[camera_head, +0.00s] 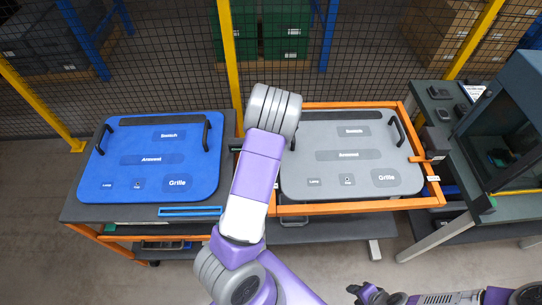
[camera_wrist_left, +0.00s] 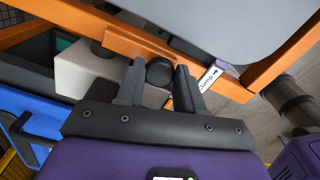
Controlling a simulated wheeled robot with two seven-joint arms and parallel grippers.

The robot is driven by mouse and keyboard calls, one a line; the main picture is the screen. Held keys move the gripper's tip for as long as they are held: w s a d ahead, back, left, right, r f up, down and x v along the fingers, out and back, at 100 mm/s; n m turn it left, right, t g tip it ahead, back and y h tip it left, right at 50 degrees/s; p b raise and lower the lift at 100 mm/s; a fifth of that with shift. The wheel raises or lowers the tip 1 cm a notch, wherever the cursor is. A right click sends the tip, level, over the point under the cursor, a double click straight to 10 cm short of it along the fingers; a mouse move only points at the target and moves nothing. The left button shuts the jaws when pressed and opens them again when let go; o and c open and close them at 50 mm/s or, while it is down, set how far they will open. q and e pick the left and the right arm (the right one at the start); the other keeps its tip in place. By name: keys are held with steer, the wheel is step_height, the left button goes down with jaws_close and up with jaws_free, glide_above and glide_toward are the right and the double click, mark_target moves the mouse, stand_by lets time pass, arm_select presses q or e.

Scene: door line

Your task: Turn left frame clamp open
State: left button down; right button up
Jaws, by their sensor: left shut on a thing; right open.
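In the left wrist view my left gripper (camera_wrist_left: 158,80) has its two dark fingers on either side of the round black knob of the left frame clamp (camera_wrist_left: 160,72). The knob sits against the orange frame (camera_wrist_left: 225,88), next to a white label. In the head view my purple and white left arm covers the left side of the orange frame (camera_head: 437,190), so the left gripper and most of that clamp are hidden. A grey panel (camera_head: 340,190) lies in the frame. My right gripper (camera_head: 368,291) is open and empty at the bottom right, away from the frame.
A blue panel (camera_head: 125,170) with two black handles lies on the dark table to the left. An orange clamp with a dark handle (camera_head: 428,158) is on the frame's right side. A dark machine (camera_head: 500,120) stands at the far right. A mesh fence (camera_head: 170,50) runs along the back.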

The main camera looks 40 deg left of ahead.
arm_select(q)
steer(key=shift+w+r, duration=0.1)
steer(key=c, duration=0.7)
jaws_free()
step_height(320, 180, up, 8)
steer(key=shift+f+p, duration=0.25)
steer(key=shift+p, duration=0.15)
